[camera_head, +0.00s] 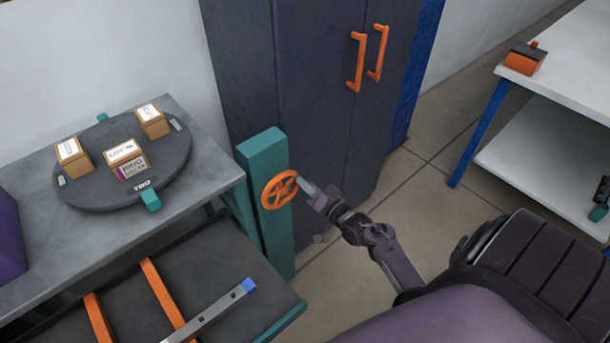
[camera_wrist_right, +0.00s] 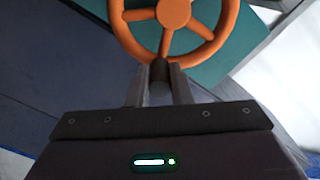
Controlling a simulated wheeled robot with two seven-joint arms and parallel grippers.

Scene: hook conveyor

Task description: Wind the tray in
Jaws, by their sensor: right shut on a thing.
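An orange handwheel (camera_head: 279,190) with spokes is mounted on a teal post (camera_head: 265,155) beside the grey table. My right gripper (camera_head: 306,188) reaches the wheel's right side. In the right wrist view the orange wheel (camera_wrist_right: 173,14) fills the top, and my right gripper's fingers (camera_wrist_right: 160,75) are shut on a dark knob at its near rim. The dark tray (camera_head: 215,262) lies low in front of the table, with orange strips and a grey bar with a blue end across it. My left gripper is not in view.
A round dark turntable (camera_head: 88,195) with several small boxes sits on the grey table (camera_head: 190,204). A dark cabinet (camera_head: 310,80) with orange handles stands behind the post. A white bench (camera_head: 575,70) holds an orange-and-dark block (camera_head: 525,60). Floor between cabinet and bench is clear.

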